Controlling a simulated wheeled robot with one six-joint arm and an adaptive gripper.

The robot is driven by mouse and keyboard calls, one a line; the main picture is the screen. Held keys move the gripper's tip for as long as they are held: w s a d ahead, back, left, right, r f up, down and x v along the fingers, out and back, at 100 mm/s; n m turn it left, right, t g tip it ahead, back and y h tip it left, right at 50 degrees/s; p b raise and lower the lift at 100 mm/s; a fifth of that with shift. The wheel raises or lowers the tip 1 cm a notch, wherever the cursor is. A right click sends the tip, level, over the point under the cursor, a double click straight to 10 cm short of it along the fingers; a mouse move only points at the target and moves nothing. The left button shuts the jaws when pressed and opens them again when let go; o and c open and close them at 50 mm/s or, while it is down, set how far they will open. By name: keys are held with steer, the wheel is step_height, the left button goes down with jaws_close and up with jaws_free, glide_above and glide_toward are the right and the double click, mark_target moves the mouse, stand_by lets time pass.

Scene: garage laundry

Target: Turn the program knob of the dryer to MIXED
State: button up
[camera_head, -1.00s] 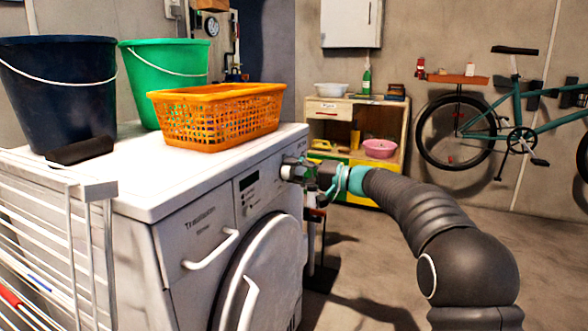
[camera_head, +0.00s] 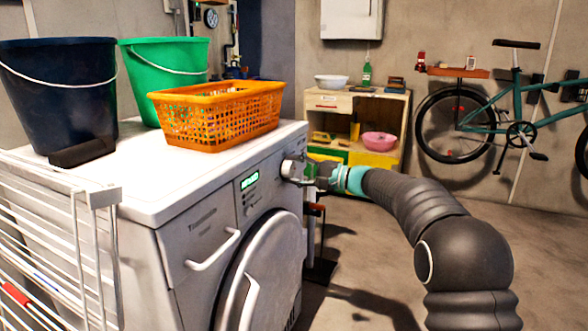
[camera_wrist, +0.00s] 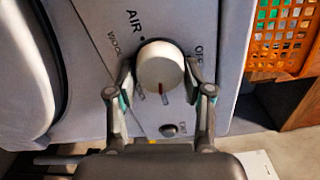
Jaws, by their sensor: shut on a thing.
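The dryer (camera_head: 185,232) is a white front-loader with its panel facing right in the head view. Its round white program knob (camera_wrist: 160,68) is at the centre of the wrist view. The knob's red mark points toward the bottom of that picture. AIR and part of WOOL show above and left of the knob, and OFF to its right. The labels near the mark are too small or hidden to read. My gripper (camera_wrist: 160,82) is shut on the knob, one finger on each side. It also shows at the panel in the head view (camera_head: 306,172). The display (camera_head: 250,181) glows green.
An orange basket (camera_head: 215,128), a dark blue bucket (camera_head: 60,95) and a green bucket (camera_head: 160,65) stand on the dryer. A white drying rack (camera_head: 88,205) is at the left. A wooden cabinet (camera_head: 390,108) and a bicycle (camera_head: 515,115) are behind. The floor at right is open.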

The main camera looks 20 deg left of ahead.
stand_by(0.3)
steer(key=o, duration=1.1)
steer(key=shift+a, duration=0.1)
steer(key=d, duration=0.8)
steer(key=s+d, duration=0.1)
steer(key=d, duration=0.3)
steer(key=shift+w, duration=0.1)
